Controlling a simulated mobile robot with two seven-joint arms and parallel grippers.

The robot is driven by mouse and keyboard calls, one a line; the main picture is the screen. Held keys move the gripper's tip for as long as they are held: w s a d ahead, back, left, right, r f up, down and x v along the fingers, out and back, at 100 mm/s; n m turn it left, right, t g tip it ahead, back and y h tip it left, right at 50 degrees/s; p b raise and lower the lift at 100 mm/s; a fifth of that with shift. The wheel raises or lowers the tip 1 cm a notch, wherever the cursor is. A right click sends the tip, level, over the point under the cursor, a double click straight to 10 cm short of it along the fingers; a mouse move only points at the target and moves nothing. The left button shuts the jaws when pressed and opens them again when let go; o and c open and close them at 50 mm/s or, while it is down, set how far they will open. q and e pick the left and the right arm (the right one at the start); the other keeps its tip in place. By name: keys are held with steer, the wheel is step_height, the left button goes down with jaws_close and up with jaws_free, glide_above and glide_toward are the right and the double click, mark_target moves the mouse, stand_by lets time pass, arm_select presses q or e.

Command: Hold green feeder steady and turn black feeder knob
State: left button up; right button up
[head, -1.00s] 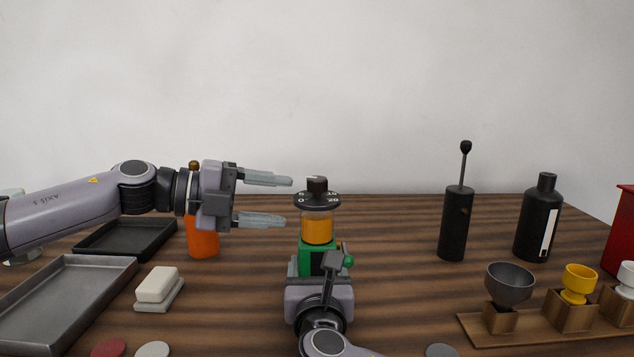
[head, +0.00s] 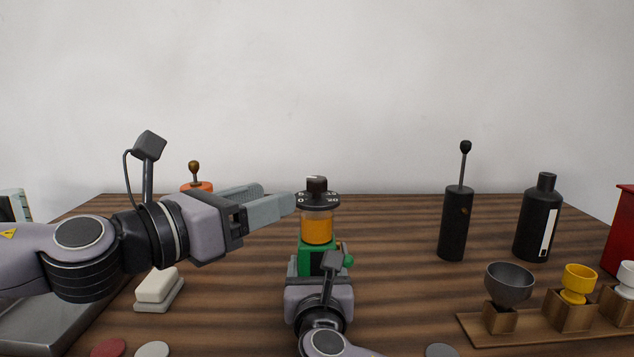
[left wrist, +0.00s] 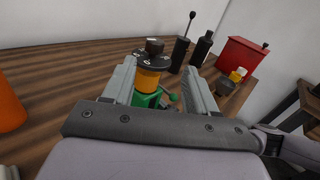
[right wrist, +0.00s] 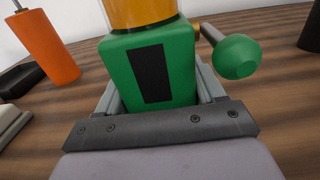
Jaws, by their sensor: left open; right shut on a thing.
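The green feeder (head: 305,262) stands upright on the table, with a clear amber-filled section (head: 317,229) above its green base. A black dial with white numbers and a black knob (head: 316,185) tops it. My right gripper (right wrist: 158,100) is shut on the green base from the near side. A green ball-ended lever (right wrist: 236,57) sticks out on the right. My left gripper (head: 270,202) is open, its fingertips just left of the dial at about dial height. In the left wrist view the knob (left wrist: 154,46) lies between and beyond the open fingers; contact is not seen.
An orange grinder (head: 197,186) stands behind my left arm. Metal trays and a white block (head: 157,284) lie left. A black grinder (head: 456,224), a black bottle (head: 539,218) and a cup rack (head: 545,325) are at right. Table is free between feeder and black grinder.

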mark_target(310, 185)
arm_select(q)
steer(key=shift+t+y, duration=0.3)
steer(key=shift+y, duration=0.1)
steer(key=x, duration=1.1)
steer(key=shift+w+d+f, duration=0.1)
steer(key=shift+w+f, duration=0.1)
steer(key=c, duration=0.9)
